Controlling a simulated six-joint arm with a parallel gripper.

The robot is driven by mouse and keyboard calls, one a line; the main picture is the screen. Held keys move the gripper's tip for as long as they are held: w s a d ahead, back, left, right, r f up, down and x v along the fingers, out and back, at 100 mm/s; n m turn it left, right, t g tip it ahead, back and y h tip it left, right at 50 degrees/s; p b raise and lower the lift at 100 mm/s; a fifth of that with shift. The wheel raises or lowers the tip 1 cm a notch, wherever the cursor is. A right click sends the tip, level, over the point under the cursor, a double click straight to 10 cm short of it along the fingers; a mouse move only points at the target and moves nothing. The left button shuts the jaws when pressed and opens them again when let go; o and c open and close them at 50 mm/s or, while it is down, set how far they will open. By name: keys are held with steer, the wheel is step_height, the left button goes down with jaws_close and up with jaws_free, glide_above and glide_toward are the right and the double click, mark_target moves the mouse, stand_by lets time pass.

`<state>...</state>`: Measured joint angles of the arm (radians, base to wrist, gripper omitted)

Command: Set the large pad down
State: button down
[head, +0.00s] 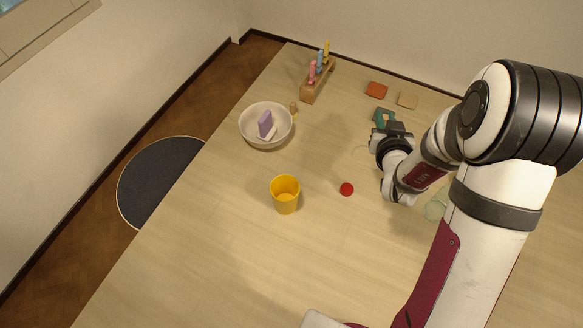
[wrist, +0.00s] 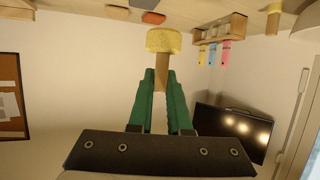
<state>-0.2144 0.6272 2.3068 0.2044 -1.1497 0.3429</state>
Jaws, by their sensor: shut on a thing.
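In the wrist view, which is upside down, a yellow, sponge-like pad (wrist: 164,40) sits on the end of a short wooden handle (wrist: 161,78). My gripper (wrist: 161,74) has its green fingers shut on that handle, with the pad beyond the fingertips. In the head view my gripper (head: 384,117) is over the right-hand part of the table, near its far side; the pad is not distinguishable there. I cannot tell whether the pad touches the table.
An orange block (head: 376,90) and a tan block (head: 407,99) lie beyond my gripper. A wooden rack (head: 318,84), a small wooden tool (head: 294,107), a white bowl (head: 251,134) and a yellow cup (head: 285,195) stand left. A red disc (head: 346,189) lies nearer. The front-left table is clear.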

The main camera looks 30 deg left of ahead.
steer(key=s+a+n+g+y, duration=0.3)
steer(key=s+a+n, duration=0.15)
steer(key=a, duration=0.65)
steer(key=s+a+n+g+y, duration=0.2)
steer(key=s+a+n+y, duration=0.15)
steer(key=s+a, duration=0.45)
steer(key=s+a+n+g+y, duration=0.3)
steer(key=s+a+n+g, duration=0.4)
steer(key=s+a, duration=0.85)
steer(key=shift+m+g, duration=0.3)
steer(key=shift+g, duration=0.2)
steer(key=f, duration=0.3)
steer(key=s+f, duration=0.1)
steer(key=f, duration=0.3)
steer(key=s+f, duration=0.1)
steer(key=f, duration=0.2)
steer(key=shift+d+f, duration=0.25)
steer(key=shift+f, duration=0.15)
steer(key=c, duration=0.9)
jaws_free()
steer(key=shift+f, duration=0.1)
steer(key=shift+o, duration=0.2)
